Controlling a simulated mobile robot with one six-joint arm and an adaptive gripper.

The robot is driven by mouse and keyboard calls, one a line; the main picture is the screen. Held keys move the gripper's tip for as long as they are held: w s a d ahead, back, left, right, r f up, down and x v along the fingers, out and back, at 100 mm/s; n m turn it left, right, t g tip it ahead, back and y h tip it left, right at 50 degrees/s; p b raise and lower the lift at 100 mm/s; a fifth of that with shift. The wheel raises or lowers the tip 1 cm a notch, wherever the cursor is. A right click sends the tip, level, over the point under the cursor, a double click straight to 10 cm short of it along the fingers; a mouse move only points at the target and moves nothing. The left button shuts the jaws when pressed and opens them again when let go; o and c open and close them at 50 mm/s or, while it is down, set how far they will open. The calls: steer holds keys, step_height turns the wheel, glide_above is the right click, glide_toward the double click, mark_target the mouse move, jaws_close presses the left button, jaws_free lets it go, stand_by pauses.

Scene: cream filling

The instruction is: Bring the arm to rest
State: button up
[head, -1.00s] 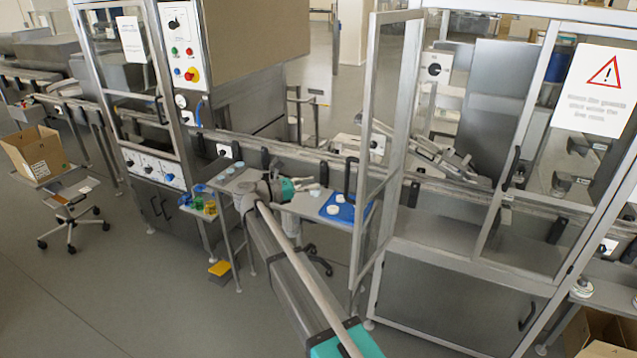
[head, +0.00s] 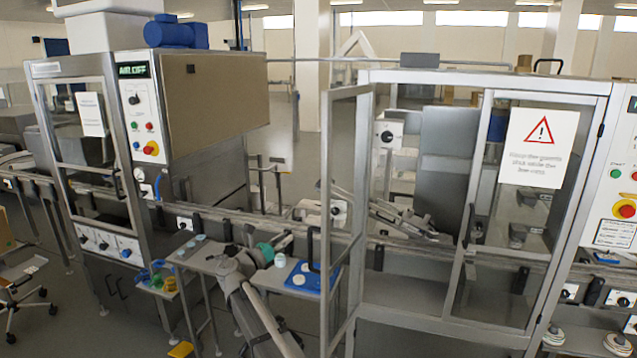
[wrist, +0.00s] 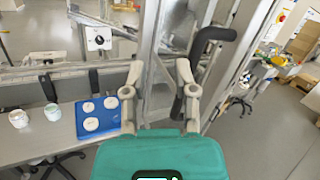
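My arm reaches from the bottom of the head view up to the small grey table. My teal gripper (head: 287,240) is over this table, with its fingers pointing right. In the wrist view my gripper (wrist: 159,76) has its two grey fingers spread apart. Nothing is between them, so it is open and empty. The blue tray (wrist: 108,118) lies on the table to the left of the fingers, with white round pieces on it. The tray also shows in the head view (head: 315,285), right of my gripper.
A black door handle (wrist: 205,45) and a framed machine door stand close beyond the right finger. A conveyor runs behind the table. A lower shelf with coloured items (head: 165,281) is at the left.

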steer(key=s+d+f+m+g+y, duration=0.2)
steer(key=s+d+f+m+y, duration=0.25)
steer(key=m, duration=0.75)
steer(key=s+d+f+m+g+y, duration=0.1)
steer(key=s+d+f+m+y, duration=0.15)
steer(key=f+m+y, duration=0.5)
steer(key=s+d+f+m+g+y, duration=0.25)
steer(key=d+m+y, duration=0.35)
steer(key=m, duration=1)
steer(key=s+d+f+n+g+h, duration=0.2)
steer(key=s+d+f+g, duration=0.1)
steer(key=s+d, duration=0.4)
steer(key=s+d+f+n+g+h, duration=0.2)
steer(key=s+d+g, duration=0.4)
steer(key=s, duration=0.8)
step_height(320, 180, down, 2)
steer(key=shift+d+f+n, duration=0.25)
steer(key=shift+d+n, duration=0.5)
steer(key=shift+d, duration=0.3)
